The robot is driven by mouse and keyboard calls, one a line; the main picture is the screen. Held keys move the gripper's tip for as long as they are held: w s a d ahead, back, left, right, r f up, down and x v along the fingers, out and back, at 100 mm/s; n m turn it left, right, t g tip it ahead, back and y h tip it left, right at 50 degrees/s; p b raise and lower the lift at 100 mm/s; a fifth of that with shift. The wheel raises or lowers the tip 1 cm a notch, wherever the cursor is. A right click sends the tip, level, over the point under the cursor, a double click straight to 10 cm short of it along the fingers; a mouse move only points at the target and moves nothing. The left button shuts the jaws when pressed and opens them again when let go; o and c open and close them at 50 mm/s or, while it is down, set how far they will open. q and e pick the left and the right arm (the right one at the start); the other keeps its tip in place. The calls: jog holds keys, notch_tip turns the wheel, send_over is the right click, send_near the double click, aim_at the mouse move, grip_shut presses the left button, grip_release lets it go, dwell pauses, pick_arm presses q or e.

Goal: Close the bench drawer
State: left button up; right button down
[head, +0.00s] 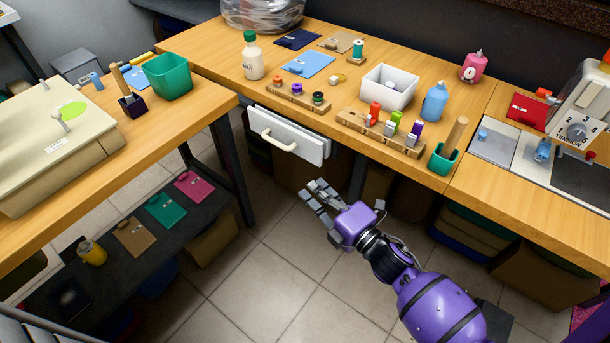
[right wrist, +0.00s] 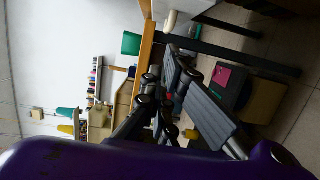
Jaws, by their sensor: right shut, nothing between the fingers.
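The bench drawer (head: 311,150) is a white front with a pale bar handle (head: 278,142), under the front edge of the wooden bench (head: 215,60). Its front stands out a little from the bench edge; how far is hard to tell. My right gripper (head: 318,196) is shut and empty, in front of and below the drawer, apart from its handle. In the right wrist view the dark fingers (right wrist: 178,95) show close up, with a white panel, seemingly the drawer (right wrist: 187,7), at the top edge. My left gripper is not in view.
Left, a second table (head: 190,125) holds a beige machine (head: 60,150) and a green bin (head: 168,76). The bench carries a bottle (head: 252,58), spool racks (head: 380,133) and a white bin (head: 388,88). Tiled floor (head: 270,270) lies open below the gripper.

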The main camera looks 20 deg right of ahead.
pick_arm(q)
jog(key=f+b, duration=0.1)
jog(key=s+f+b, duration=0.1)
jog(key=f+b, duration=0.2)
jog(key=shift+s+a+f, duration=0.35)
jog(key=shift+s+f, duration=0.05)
pick_arm(e)
jog(key=w+d+x, duration=0.1)
jog(key=d+x, duration=0.2)
jog(key=x, duration=0.9)
jog(key=shift+w+a, duration=0.2)
jog(key=shift+w, duration=0.2)
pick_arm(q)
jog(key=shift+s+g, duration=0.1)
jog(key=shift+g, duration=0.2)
